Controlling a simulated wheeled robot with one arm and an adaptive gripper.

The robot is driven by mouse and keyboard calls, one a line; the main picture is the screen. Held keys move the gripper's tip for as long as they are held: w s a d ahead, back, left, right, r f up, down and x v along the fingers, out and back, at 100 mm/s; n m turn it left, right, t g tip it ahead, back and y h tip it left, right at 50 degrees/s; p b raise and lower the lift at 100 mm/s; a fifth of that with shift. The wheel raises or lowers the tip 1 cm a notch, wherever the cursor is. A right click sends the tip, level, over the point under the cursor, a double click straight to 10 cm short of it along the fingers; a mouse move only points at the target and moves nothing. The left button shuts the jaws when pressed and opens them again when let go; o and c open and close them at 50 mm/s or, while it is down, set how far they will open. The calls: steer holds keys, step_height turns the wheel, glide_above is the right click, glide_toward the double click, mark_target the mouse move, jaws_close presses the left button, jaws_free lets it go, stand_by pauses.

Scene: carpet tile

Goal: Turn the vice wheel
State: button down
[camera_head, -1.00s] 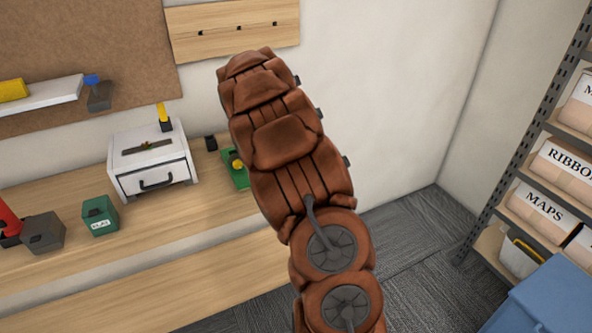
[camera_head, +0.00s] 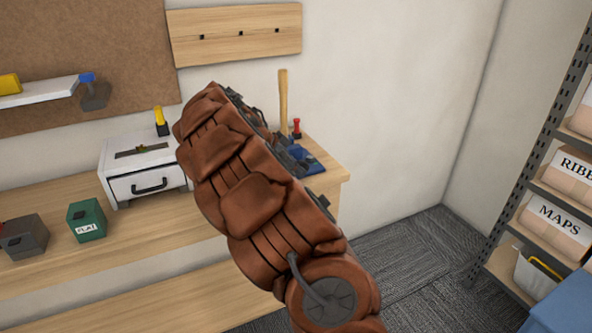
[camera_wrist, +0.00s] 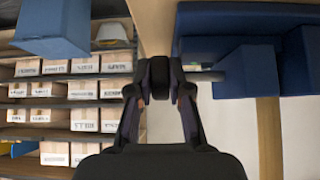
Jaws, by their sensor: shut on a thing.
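In the wrist view, my gripper (camera_wrist: 160,92) is shut on a dark, narrow part, which looks like the edge of the vice wheel (camera_wrist: 160,76). A grey rod (camera_wrist: 205,76) runs right from it to the blue vice body (camera_wrist: 240,68). The wheel's full outline is hidden by my fingers. In the head view, my brown-covered arm hides my gripper and the wheel. A blue piece (camera_head: 314,164) shows just right of the arm on the bench, probably part of the vice.
The wooden bench (camera_head: 150,245) holds a white drawer box (camera_head: 125,160), a green box (camera_head: 87,220) and a grey box (camera_head: 22,238). An upright wooden handle (camera_head: 283,95) and a red-handled tool (camera_head: 297,127) stand behind my arm. Shelves with labelled boxes (camera_head: 555,222) are at right.

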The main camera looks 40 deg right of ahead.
steer(key=c, duration=1.1)
jaws_free()
steer(key=v, duration=1.2)
